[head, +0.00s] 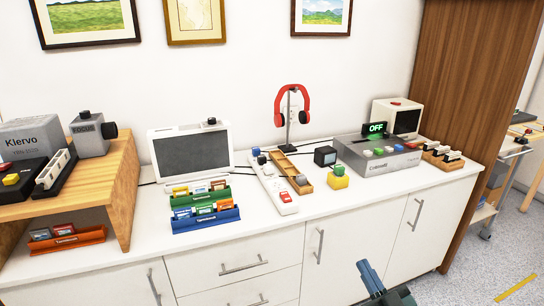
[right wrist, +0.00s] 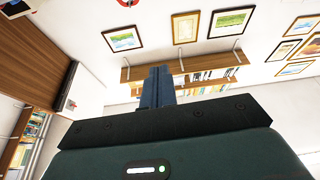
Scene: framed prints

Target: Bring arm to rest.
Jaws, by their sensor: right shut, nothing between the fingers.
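My right gripper (head: 367,272) shows at the bottom edge of the head view, in front of the white cabinet (head: 350,234) and below its top. In the right wrist view its two blue-grey fingers (right wrist: 157,86) stand together, shut and empty. It touches nothing that I can see. The rest of the right arm is mostly outside the head view. My left gripper is in neither view.
The cabinet top carries a grey screen (head: 191,152), card racks (head: 206,219), a power strip (head: 272,183), red headphones (head: 306,104) and a grey box (head: 378,158). A wooden stand (head: 124,185) is at left, a brown panel (head: 464,100) at right. Floor (head: 513,245) shows at lower right.

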